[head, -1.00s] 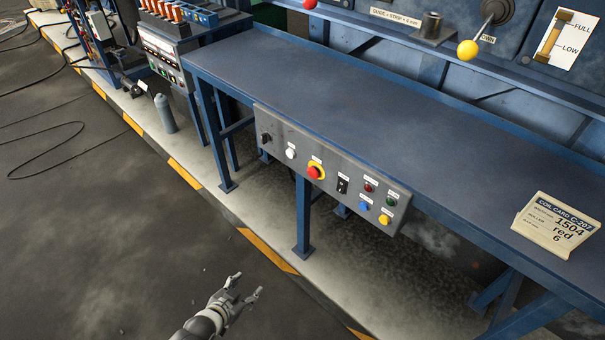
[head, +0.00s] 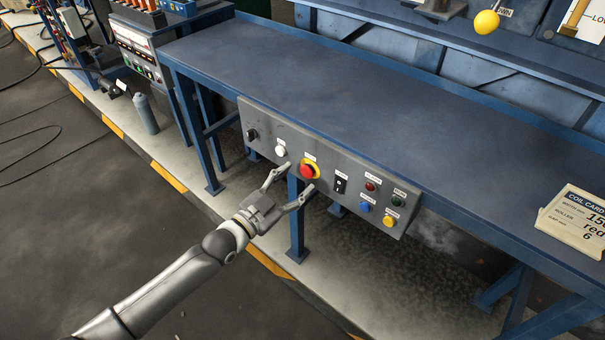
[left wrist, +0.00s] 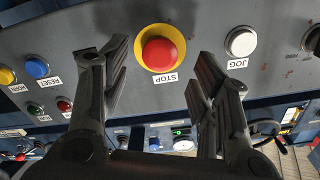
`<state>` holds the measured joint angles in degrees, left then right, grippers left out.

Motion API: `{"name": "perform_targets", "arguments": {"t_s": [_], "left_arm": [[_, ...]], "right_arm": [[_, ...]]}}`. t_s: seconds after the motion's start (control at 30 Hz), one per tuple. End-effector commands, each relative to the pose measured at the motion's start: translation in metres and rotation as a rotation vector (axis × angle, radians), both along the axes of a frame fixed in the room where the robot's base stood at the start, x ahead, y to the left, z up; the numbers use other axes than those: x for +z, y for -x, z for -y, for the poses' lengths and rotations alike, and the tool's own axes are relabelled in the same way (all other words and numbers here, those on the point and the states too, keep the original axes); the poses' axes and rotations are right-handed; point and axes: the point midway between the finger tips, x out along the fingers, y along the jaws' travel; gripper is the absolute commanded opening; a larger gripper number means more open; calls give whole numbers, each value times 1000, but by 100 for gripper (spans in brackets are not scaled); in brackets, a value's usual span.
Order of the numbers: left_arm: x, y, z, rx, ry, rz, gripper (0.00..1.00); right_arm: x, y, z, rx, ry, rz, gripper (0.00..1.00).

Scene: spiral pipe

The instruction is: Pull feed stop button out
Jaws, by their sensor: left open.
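The feed stop button (head: 307,171) is a red mushroom button on a yellow ring, in the middle of the grey control panel (head: 325,181) on the bench front. In the left wrist view the red button (left wrist: 160,54) sits above its STOP label, centred between my fingers. My left gripper (head: 294,181) is open and empty, its fingertips just in front of and below the button, one to each side. In the left wrist view the open fingers of the left gripper (left wrist: 160,68) do not appear to touch the button. My right gripper is not in view.
On the panel a white JOG button (head: 280,151) and a black switch (head: 340,185) flank the stop button. Blue (head: 365,207) and yellow (head: 389,221) buttons sit at right. The blue bench top (head: 330,85) is mostly clear, with a coil card (head: 575,222) at right.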

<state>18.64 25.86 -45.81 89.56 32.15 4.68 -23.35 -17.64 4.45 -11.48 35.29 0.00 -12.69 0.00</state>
Motion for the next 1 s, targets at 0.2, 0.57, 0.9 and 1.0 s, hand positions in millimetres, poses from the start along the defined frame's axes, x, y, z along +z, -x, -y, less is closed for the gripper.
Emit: {"name": "perform_targets", "arguments": {"t_s": [0.2, 0.57, 0.9, 1.0], "left_arm": [[0, -23, 20, -1, 1, -1, 55], [0, -30, 25, -1, -1, -1, 55], [-1, -29, 25, 0, -1, -1, 18], [-1, -29, 25, 1, -1, -1, 5]], "right_arm": [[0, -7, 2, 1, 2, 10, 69], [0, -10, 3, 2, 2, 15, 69], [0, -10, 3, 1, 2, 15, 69], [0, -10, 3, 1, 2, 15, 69]]}}
